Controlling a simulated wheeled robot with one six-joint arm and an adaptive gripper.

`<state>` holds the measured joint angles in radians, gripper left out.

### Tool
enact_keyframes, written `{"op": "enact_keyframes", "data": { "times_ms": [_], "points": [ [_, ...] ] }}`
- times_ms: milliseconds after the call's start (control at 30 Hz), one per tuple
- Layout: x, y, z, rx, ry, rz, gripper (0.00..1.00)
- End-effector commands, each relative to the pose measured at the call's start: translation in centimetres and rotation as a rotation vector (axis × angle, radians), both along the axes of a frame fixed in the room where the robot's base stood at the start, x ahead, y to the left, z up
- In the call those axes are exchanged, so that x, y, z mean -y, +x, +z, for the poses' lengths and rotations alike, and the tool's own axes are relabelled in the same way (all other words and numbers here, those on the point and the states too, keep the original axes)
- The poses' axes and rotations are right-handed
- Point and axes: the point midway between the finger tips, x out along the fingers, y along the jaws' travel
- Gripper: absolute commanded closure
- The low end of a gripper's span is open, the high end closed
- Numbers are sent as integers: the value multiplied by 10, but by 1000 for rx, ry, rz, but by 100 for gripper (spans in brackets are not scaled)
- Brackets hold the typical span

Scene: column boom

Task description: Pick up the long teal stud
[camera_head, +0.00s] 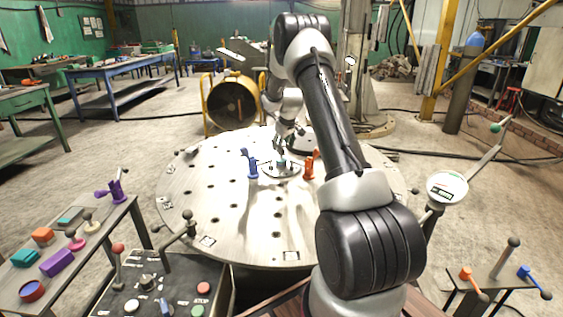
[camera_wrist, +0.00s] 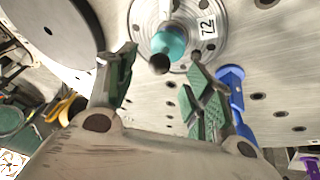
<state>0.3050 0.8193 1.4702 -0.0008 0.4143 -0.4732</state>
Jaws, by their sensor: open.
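A teal round piece, which looks like the teal stud (camera_wrist: 172,42), stands on a metal disc (camera_wrist: 200,62) marked 72 in the wrist view. It also shows small and teal at the middle of the round table in the head view (camera_head: 282,161). How long it is cannot be told. My gripper (camera_wrist: 162,62) is open, with green-padded fingers either side of the view. The stud is just beyond the fingertips, roughly between them, and untouched as far as I can see. In the head view my gripper (camera_head: 281,147) is over the disc, partly hidden.
A blue clamp (camera_head: 252,166) and an orange clamp (camera_head: 309,167) flank the disc on the perforated round table (camera_head: 210,205). A dark ball (camera_wrist: 159,64) is close to the stud. A side table at left holds coloured pieces, including a teal block (camera_head: 25,258). A control box stands in front.

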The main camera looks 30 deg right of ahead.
Motion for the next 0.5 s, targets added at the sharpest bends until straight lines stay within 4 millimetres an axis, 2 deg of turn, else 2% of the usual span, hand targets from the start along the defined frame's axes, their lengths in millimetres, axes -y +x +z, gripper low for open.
{"op": "enact_keyframes", "data": {
  "times_ms": [300, 500],
  "points": [
    [5, 22, -42, -2, 1, -2, 48],
    [7, 26, -50, -1, 2, -2, 48]
  ]
}}
